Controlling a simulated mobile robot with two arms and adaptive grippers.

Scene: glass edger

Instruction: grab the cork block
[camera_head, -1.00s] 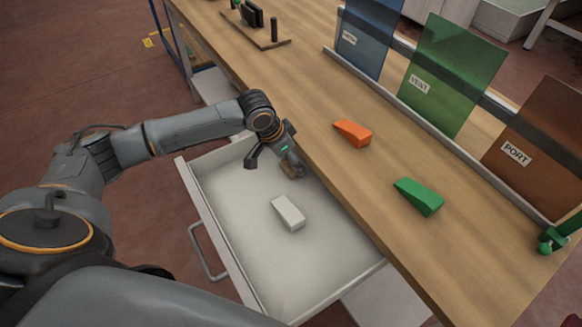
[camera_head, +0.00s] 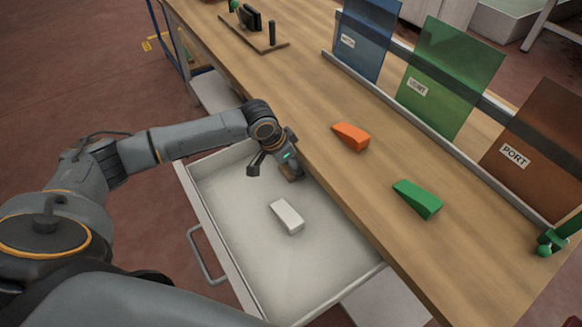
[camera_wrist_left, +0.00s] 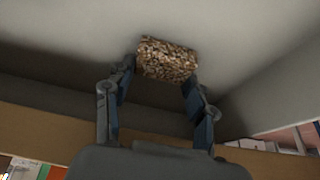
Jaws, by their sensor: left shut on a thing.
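The cork block (camera_wrist_left: 167,60) is speckled brown. In the left wrist view it sits between the two fingers of my left gripper (camera_wrist_left: 160,82), which is shut on it. In the head view the block (camera_head: 291,173) is a small brown patch at the gripper (camera_head: 274,168), partly hidden by it, inside the open drawer (camera_head: 325,255) near the side by the bench. I cannot tell whether it touches the drawer floor. My right gripper is not in view.
A white block (camera_head: 287,216) lies in the drawer. An orange wedge (camera_head: 350,136) and a green wedge (camera_head: 417,198) lie on the wooden bench (camera_head: 340,185). Coloured panels (camera_head: 451,75) stand along a rail behind them. The bench edge borders the drawer closely.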

